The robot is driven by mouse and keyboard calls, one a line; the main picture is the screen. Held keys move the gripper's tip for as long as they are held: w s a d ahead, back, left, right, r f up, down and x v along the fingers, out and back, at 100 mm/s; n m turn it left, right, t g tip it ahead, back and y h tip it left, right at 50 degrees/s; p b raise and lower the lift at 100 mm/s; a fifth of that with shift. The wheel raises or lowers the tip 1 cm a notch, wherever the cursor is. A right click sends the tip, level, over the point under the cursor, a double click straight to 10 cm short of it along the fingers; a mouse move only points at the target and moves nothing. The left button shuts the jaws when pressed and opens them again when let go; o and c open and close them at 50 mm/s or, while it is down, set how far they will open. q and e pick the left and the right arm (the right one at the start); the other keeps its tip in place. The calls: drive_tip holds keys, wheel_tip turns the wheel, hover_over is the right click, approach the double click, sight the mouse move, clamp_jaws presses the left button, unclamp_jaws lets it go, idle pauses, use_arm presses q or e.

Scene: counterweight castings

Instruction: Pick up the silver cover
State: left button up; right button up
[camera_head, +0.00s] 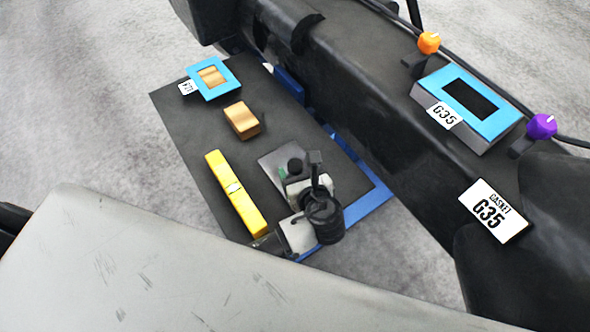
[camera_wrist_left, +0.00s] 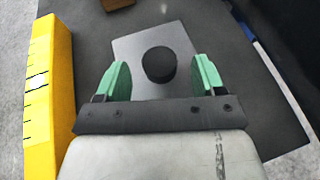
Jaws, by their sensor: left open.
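The silver cover (camera_wrist_left: 128,48) is a flat square plate with a round black knob (camera_wrist_left: 159,64) on top. It lies on the dark mat; in the head view the plate (camera_head: 270,162) is partly hidden by my left gripper. My left gripper (camera_wrist_left: 163,78) is open, its green fingertips on either side of the knob, with gaps showing on both sides. In the head view the left gripper (camera_head: 299,178) is low over the cover. I cannot tell its exact height above the plate. My right gripper is in neither view.
A yellow bar (camera_head: 236,195) lies left of the cover. A tan block (camera_head: 242,120) and a blue-framed piece (camera_head: 213,77) lie farther back on the dark mat (camera_head: 180,125). A black beam at right carries a blue-framed G35 box (camera_head: 488,122), a gasket label (camera_head: 493,211), and orange and purple knobs.

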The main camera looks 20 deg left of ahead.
sight(291, 157)
use_arm(q)
drive_tip(key=shift+x, duration=1.4)
drive_tip(key=shift+s, duration=0.1)
drive_tip(key=c, duration=0.9)
drive_tip(key=shift+r, duration=0.1)
drive_tip(key=shift+c, duration=0.6)
